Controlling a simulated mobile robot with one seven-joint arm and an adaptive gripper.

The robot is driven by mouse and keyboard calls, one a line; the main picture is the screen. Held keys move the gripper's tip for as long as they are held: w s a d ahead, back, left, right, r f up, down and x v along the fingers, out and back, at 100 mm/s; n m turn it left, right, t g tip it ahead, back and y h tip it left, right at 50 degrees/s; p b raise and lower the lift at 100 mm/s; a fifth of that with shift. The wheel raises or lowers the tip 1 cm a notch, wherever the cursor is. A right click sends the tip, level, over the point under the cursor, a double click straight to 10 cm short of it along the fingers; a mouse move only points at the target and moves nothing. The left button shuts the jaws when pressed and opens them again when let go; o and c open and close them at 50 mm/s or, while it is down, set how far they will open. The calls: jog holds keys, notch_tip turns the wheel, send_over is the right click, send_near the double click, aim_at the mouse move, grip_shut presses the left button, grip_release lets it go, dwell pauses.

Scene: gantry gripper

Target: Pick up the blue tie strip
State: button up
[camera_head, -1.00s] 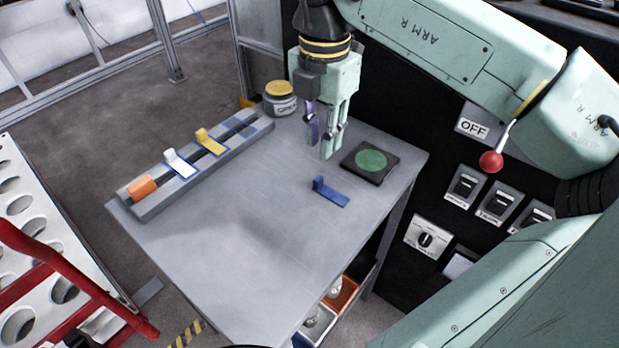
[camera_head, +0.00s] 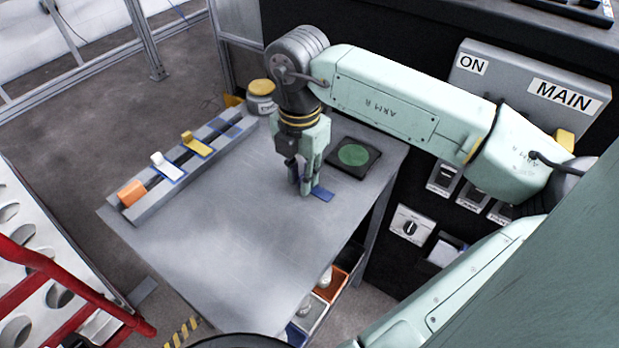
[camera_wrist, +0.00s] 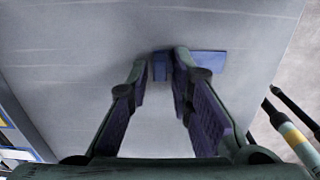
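The blue tie strip (camera_head: 323,194) lies flat on the grey table, with a short tab standing up at one end. My gripper (camera_head: 303,188) is down at the table, pointing downward, and hides the tab end in the head view. In the wrist view the strip's flat part (camera_wrist: 209,64) reaches out to the right behind the right finger. Its upright tab shows between the fingertips of my gripper (camera_wrist: 164,72). The fingers are apart with a narrow gap around the tab. Whether either finger touches it is not clear.
A grey rail (camera_head: 150,207) at the table's left holds an orange block (camera_head: 131,192), a white piece (camera_head: 166,165) and a yellow piece (camera_head: 196,145). A black pad with a green disc (camera_head: 354,155) and a yellow-lidded jar (camera_head: 261,96) stand at the back. The table's front is clear.

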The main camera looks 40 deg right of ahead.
jog(key=shift+c, duration=0.5)
grip_shut()
